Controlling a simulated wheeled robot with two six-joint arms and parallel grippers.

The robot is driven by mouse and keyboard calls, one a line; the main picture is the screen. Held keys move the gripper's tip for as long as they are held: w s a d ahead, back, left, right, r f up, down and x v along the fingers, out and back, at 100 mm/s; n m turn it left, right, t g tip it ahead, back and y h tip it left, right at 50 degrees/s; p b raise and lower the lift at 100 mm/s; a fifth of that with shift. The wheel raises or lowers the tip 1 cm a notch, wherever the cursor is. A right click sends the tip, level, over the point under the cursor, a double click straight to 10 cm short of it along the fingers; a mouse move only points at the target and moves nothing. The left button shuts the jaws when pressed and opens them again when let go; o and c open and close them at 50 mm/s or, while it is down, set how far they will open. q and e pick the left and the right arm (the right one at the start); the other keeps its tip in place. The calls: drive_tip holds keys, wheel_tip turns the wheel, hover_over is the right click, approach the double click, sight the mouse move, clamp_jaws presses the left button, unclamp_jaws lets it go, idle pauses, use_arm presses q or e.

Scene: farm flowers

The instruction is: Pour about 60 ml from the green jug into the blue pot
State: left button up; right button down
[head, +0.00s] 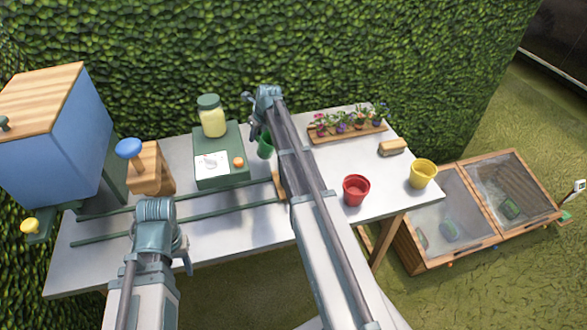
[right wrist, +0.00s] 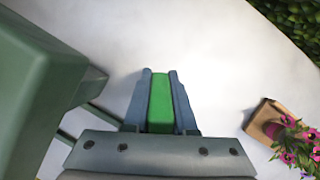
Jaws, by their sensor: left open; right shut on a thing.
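The green jug (head: 265,147) stands or hangs just right of the green scale, partly hidden by my right arm. My right gripper (right wrist: 161,78) is shut on a narrow green part, which I take to be the jug's; in the head view its fingers are hard to make out. Whether the jug touches the table I cannot tell. My left gripper (head: 158,240) is open and empty, low over the table's front left. No blue pot shows clearly on the table; my right arm hides part of the top.
The green scale (head: 220,165) bears a pale yellow jar (head: 212,118). A red pot (head: 356,190) and a yellow pot (head: 423,173) stand at the right. A flower tray (head: 325,136) is at the back. A glazed cold frame (head: 410,250) stands beyond the right edge.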

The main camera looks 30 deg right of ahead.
drive_tip(key=s+r+t, duration=0.2)
drive_tip(key=r, duration=0.1)
drive_tip(key=shift+s+d+t+y, duration=0.2)
drive_tip(key=shift+s+t+y, duration=0.1)
drive_tip(key=shift+s+d+r+t, duration=0.1)
drive_tip(key=shift+s+r+t, duration=0.15)
drive_tip(key=shift+r+t, duration=0.45)
drive_tip(key=shift+s+d+r+t+y+b, duration=0.1)
drive_tip(key=shift+s+r+t+y+b, duration=0.1)
drive_tip(key=shift+r+t, duration=0.45)
drive_tip(key=shift+s+d+r+t+y+b, duration=0.1)
drive_tip(key=shift+r+t+y+b, duration=0.2)
drive_tip(key=shift+r, duration=0.5)
drive_tip(key=shift+s+r+t, duration=0.35)
drive_tip(key=shift+r+t, duration=0.35)
drive_tip(key=shift+t, duration=0.05)
drive_tip(key=shift+s+d+r+t+b, duration=0.1)
drive_tip(key=shift+s+r+t+b, duration=0.15)
drive_tip(key=shift+r+t+b, duration=0.25)
drive_tip(key=shift+s+d+r+t+y+b, duration=0.1)
drive_tip(key=shift+s+r+t+y+b, duration=0.2)
drive_tip(key=shift+s+r+t+b, duration=0.15)
drive_tip(key=shift+s+d+r+t+b, duration=0.15)
drive_tip(key=shift+s+r+t+b, duration=0.2)
drive_tip(key=shift+s, duration=0.15)
drive_tip(key=shift+s+d+r+t+b, duration=0.1)
drive_tip(key=shift+s+r+t+b, duration=0.15)
drive_tip(key=shift+s+t+b, duration=0.15)
